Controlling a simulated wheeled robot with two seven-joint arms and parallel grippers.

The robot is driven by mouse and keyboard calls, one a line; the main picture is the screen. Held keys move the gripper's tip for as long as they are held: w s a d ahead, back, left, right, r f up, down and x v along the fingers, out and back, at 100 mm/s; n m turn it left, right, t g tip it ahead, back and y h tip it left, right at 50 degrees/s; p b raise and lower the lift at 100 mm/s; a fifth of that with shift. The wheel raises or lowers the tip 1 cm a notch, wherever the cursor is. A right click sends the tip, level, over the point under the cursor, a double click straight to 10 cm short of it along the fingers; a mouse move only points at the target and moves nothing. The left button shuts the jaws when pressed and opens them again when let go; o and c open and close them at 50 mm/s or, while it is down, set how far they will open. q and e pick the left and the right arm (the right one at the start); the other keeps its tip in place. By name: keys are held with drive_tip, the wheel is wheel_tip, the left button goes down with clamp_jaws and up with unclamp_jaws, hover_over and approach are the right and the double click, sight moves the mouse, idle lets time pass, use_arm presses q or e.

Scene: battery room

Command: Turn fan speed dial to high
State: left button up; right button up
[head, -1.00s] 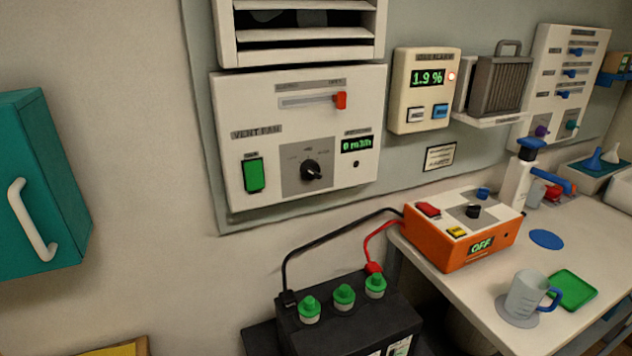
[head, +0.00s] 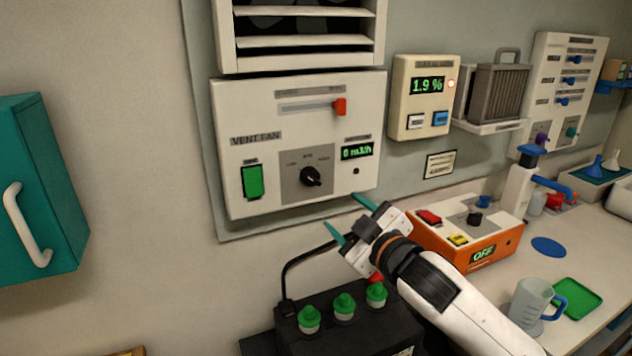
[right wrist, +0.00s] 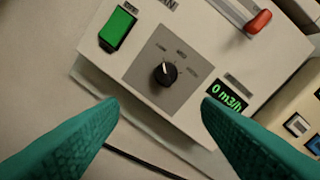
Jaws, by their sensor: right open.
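The fan speed dial (head: 311,177) is a black knob on a grey plate, low in the middle of the white vent fan panel (head: 213,150). It also shows in the right wrist view (right wrist: 165,73), with a white mark on its top side; the small labels around it are too blurred to read surely. My right gripper (head: 350,217) is open and empty, with teal fingers, below and right of the dial and apart from it. In the right wrist view its fingers (right wrist: 160,110) frame space below the dial. My left gripper is not in view.
A green switch (head: 253,181), a red slider (head: 340,107) and a display (head: 357,152) reading 0 surround the dial. Below stand a black battery (head: 350,329) with green caps and an orange charger (head: 440,244) showing OFF.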

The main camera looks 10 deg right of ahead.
sight(315, 181)
drive_tip(key=x, duration=0.4)
drive_tip(key=r+p+x, duration=0.1)
drive_tip(key=x, duration=0.3)
drive_tip(key=p+x, duration=0.1)
drive_tip(key=x, duration=0.3)
drive_tip(key=shift+w+r, duration=0.2)
drive_tip(key=shift+r, duration=0.2)
drive_tip(key=c, duration=1)
